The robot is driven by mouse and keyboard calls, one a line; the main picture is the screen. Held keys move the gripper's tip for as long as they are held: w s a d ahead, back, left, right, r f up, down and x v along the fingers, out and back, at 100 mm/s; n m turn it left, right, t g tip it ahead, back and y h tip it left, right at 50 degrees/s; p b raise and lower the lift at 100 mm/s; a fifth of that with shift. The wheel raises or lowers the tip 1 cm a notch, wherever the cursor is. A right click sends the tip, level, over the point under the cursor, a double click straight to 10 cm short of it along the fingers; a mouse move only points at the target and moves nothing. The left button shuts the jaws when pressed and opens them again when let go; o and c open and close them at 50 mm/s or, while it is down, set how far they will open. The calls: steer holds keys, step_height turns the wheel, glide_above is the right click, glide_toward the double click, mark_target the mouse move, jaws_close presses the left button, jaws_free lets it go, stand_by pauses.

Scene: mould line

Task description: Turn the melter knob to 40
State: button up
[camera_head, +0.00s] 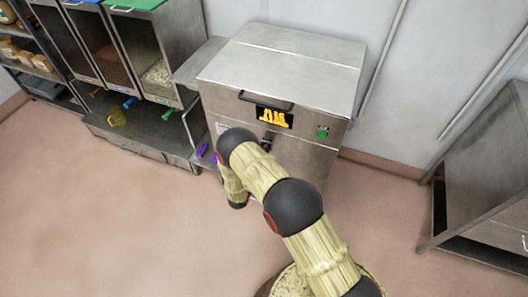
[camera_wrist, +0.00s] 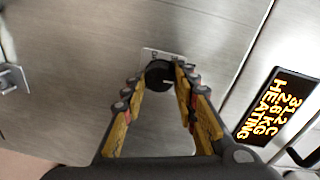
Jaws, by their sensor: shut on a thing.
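The steel melter (camera_head: 285,62) stands against the wall in the head view. Its lit display (camera_head: 274,117) also shows in the wrist view (camera_wrist: 276,107), turned sideways, and appears to read 31.2 C, 28 KG and HEATING. The round black melter knob (camera_wrist: 159,74) sits on a small light plate (camera_wrist: 150,53) on the melter's front. My gripper (camera_wrist: 160,88) has its yellow fingers on both sides of the knob and is shut on it. In the head view, my arm hides the fingers. The knob's setting cannot be read.
A green button (camera_head: 322,132) is right of the display, and a dark handle (camera_head: 266,100) is above it. Open bins (camera_head: 160,60) with scoops stand at the left. A steel unit (camera_head: 490,180) stands at the right. The floor between is clear.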

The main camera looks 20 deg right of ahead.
steer(key=shift+m, duration=0.3)
stand_by(0.4)
steer(key=o, duration=1.2)
steer(key=shift+c, duration=0.2)
steer(key=v, duration=1.2)
